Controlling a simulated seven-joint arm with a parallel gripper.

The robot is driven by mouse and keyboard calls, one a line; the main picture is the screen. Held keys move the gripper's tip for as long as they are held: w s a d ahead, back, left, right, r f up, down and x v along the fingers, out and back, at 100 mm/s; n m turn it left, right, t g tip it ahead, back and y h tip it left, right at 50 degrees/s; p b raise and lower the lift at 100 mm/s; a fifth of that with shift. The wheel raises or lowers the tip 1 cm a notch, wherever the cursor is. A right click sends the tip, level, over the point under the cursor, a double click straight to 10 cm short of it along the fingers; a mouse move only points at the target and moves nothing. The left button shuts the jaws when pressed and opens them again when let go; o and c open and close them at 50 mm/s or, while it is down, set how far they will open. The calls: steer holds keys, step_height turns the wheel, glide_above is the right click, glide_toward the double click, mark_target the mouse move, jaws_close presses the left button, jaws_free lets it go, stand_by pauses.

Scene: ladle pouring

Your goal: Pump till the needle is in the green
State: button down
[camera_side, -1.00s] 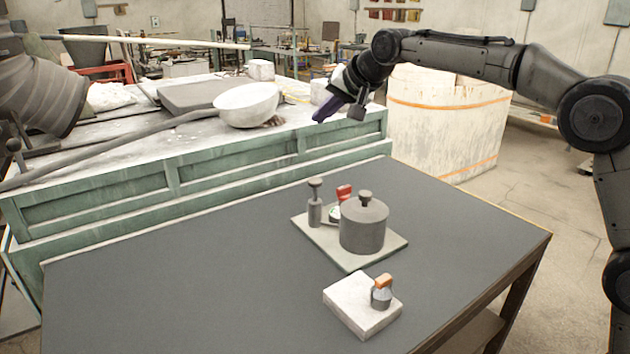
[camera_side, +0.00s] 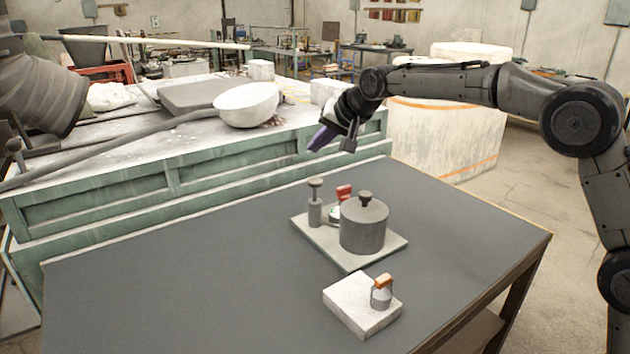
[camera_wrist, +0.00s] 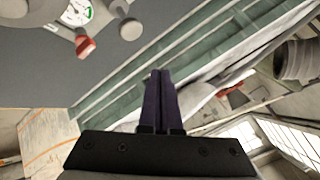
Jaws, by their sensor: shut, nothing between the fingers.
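A grey plate (camera_side: 347,262) on the dark table carries a pump (camera_side: 315,208), a dark upright cylinder with a round knob on top. Beside it are a small gauge (camera_side: 335,212) and a red-handled part (camera_side: 344,191), partly hidden behind a lidded dark pot (camera_side: 363,228). In the wrist view the gauge's white face (camera_wrist: 76,12) shows some green; I cannot read its needle. The pump knob (camera_wrist: 130,30) and red handle (camera_wrist: 86,46) show there too. My gripper (camera_side: 314,144), with purple fingers, is shut and empty. It hangs in the air above and behind the pump, apart from it.
A pale block (camera_side: 355,310) with a small orange-topped metal item (camera_side: 382,292) sits at the table's front right. The table's left side (camera_side: 170,280) is clear. A green-sided bench (camera_side: 120,195) with a white bowl (camera_side: 246,105) stands behind the table.

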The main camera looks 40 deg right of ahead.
mark_target(319, 184)
steer(key=shift+f, duration=2.7)
steer(key=shift+f, duration=0.1)
steer(key=shift+f, duration=0.3)
steer(key=shift+f, duration=2.05)
stand_by(1.4)
steer(key=shift+r, duration=2.4)
